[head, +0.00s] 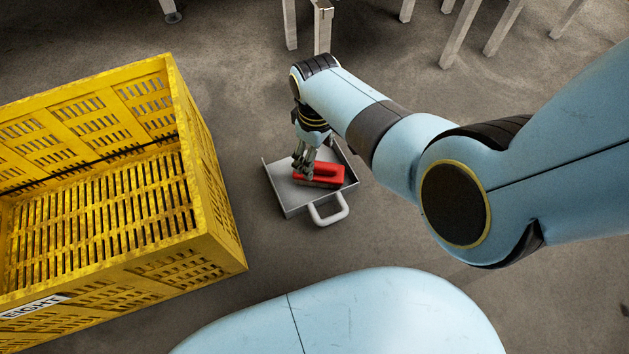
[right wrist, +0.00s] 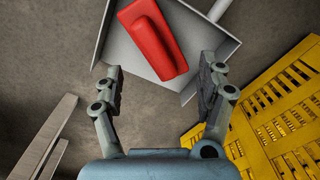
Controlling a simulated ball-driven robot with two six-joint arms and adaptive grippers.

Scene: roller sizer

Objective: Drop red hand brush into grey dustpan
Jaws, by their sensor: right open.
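The red hand brush (head: 327,172) lies inside the grey dustpan (head: 296,205) on the floor. In the right wrist view the brush (right wrist: 153,42) shows its red handle side, with the dustpan (right wrist: 118,45) around it. My right gripper (head: 303,163) is above the pan at the brush's left end. In the right wrist view the right gripper (right wrist: 160,82) has its fingers spread wide, with the near end of the brush just beyond and between them, and it holds nothing. My left gripper is not in either view.
A large yellow slatted crate (head: 213,215) stands left of the dustpan and also shows in the right wrist view (right wrist: 272,125). Grey metal legs (head: 323,28) stand at the back. The floor (head: 235,90) between crate and legs is clear.

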